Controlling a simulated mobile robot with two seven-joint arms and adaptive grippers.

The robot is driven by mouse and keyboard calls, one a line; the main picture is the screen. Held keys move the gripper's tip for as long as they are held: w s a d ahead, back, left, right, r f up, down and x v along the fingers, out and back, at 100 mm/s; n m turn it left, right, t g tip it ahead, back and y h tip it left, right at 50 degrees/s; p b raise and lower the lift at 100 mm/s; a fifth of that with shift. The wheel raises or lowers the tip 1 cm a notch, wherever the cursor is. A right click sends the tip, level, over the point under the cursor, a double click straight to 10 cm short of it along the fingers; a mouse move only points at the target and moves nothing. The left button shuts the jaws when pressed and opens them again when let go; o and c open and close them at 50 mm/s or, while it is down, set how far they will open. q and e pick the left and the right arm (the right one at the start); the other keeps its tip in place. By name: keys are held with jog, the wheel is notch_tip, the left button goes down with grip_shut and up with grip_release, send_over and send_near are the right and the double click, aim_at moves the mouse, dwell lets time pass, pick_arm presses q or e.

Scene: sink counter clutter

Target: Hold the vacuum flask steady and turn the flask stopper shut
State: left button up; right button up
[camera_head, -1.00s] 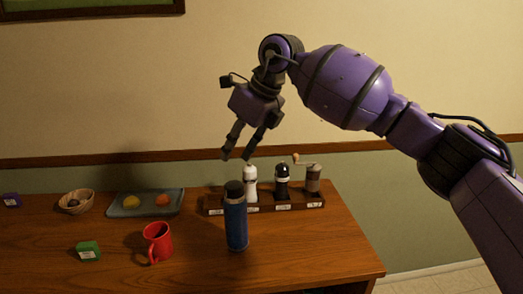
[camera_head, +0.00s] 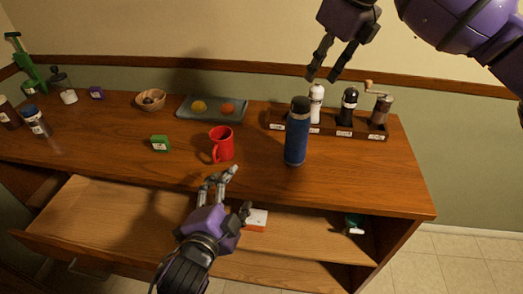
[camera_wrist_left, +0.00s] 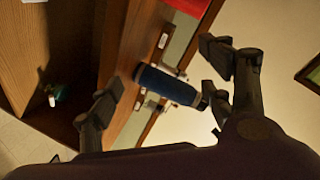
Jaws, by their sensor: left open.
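The vacuum flask (camera_head: 296,139) is dark blue and stands upright on the counter near its front edge. Its black stopper (camera_head: 300,105) sits on top; whether it is tight cannot be told. My left gripper (camera_head: 238,190) is open and empty, in front of the counter edge, left of and below the flask. In the left wrist view, the flask (camera_wrist_left: 168,86) shows beyond the spread fingers, with the stopper (camera_wrist_left: 202,104) towards the right finger. My right gripper (camera_head: 322,77) is open and empty, pointing down above and slightly right of the stopper, apart from it.
A red mug (camera_head: 222,146) stands just left of the flask. A rack (camera_head: 274,119) with a white, a black and a crank grinder is close behind it. An open drawer (camera_head: 110,212) juts out below.

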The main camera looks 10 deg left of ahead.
pick_arm(q)
jog(key=w+d+r+m+t+h, duration=0.1)
jog(key=w+d+m+h, duration=0.25)
jog(key=m, duration=0.45)
jog(key=w+d+r+m+h, duration=0.25)
jog(key=w+m, duration=0.25)
jog(key=m, duration=0.3)
jog(key=m+g+h, duration=0.5)
jog(key=m+h, duration=0.1)
jog(key=m, duration=1.1)
send_near(297, 136)
notch_tip(297, 136, down, 3)
jog(key=w+a, duration=0.1)
jog(key=w, duration=0.1)
jog(key=x, duration=1.1)
jog(key=shift+w+d+r, duration=0.1)
jog(key=shift+w+d, duration=0.05)
jog(key=shift+w, duration=0.25)
